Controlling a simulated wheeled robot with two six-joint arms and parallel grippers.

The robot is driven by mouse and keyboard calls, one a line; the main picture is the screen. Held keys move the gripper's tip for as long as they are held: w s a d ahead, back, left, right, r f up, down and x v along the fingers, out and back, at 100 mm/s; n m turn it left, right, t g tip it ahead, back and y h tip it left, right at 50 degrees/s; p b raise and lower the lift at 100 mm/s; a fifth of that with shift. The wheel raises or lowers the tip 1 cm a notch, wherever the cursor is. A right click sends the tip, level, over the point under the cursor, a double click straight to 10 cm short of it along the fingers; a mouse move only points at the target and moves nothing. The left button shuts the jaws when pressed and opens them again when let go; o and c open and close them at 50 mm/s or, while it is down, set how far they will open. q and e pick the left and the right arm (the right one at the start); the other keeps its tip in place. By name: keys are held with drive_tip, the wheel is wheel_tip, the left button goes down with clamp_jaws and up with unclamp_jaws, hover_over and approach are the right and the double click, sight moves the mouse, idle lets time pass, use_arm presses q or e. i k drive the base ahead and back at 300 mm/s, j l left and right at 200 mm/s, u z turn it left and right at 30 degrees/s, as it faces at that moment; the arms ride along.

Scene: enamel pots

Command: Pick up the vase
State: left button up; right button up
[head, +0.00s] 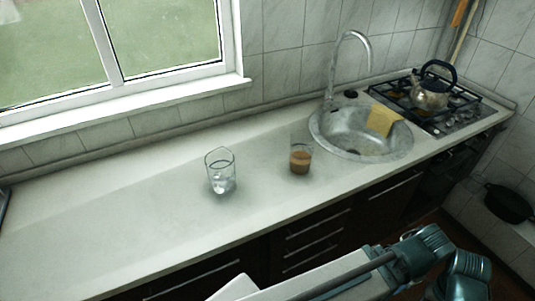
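A clear glass vessel (220,172), which may be the vase, stands upright on the white counter (120,225) left of the middle of the head view. It seems to hold something clear near its bottom. A second, smaller glass (300,159) with brown content stands to its right, apart from it. Parts of my own arm show at the bottom right, well in front of the counter. I see no fingertips of either gripper, and nothing of mine touches the glass vessel.
A round metal sink (345,148) with a tall faucet (333,72) and a yellow cloth (381,119) on its rim lies to the right. A kettle (430,95) stands on the gas stove (450,114). The counter left of the glass vessel is clear.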

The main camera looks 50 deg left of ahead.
sight(302, 142)
drive_tip(key=u, duration=1.4)
drive_tip(key=z, duration=0.45)
